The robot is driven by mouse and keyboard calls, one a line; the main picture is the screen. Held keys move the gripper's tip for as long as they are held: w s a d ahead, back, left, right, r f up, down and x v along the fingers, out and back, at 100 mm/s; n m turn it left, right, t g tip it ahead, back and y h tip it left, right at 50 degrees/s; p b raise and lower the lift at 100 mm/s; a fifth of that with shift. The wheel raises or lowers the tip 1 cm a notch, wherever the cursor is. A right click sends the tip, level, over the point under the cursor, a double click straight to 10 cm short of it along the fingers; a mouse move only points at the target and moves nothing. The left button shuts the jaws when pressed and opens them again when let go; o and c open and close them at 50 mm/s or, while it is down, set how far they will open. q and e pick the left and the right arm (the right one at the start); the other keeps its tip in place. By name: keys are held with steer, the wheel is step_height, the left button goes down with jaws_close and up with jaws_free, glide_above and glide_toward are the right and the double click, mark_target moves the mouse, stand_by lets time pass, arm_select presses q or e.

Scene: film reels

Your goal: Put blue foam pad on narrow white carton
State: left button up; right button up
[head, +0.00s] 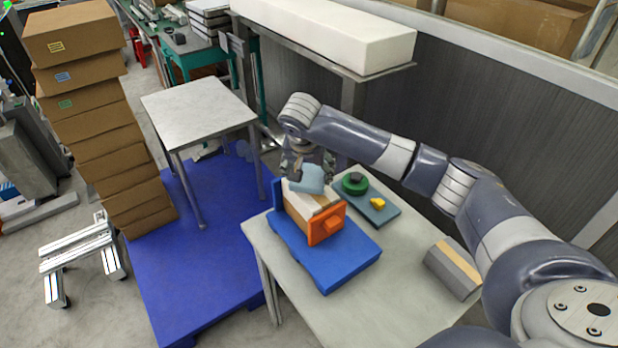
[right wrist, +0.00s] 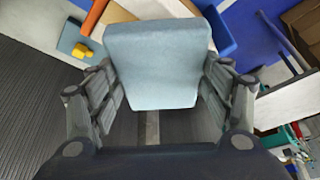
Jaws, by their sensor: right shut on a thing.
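The light blue foam pad (head: 310,179) is held in my right gripper (head: 308,165), above the row of cartons. In the right wrist view the pad (right wrist: 158,65) fills the space between the two fingers (right wrist: 165,95). Below it, a row of pale and tan cartons (head: 313,203) stands between an orange end plate (head: 326,225) and a blue end plate (head: 277,192). A whitish carton top (right wrist: 118,14) shows beside the pad in the wrist view. The pad hides part of the row, and I cannot tell whether it touches it. My left gripper is out of view.
The row stands on a blue base (head: 345,265) on a pale table (head: 400,290). Behind it, a slate mat (head: 385,213) holds a green round thing (head: 355,187) and a yellow piece (head: 378,203). A grey box (head: 453,272) lies at right. The front right tabletop is clear.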

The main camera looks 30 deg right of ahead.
mark_target(308, 176)
step_height(308, 176, down, 3)
steer(key=shift+p, duration=0.75)
steer(key=shift+f, duration=0.2)
steer(key=o, duration=0.9)
steer(key=shift+f, duration=0.1)
steer(key=shift+s+a+r, duration=0.1)
steer(key=shift+r, duration=0.3)
steer(key=b+v, duration=0.2)
steer(key=v, duration=0.9)
steer(key=shift+s+r+b, duration=0.1)
steer(key=shift+r+b, duration=0.15)
steer(key=shift+b, duration=0.05)
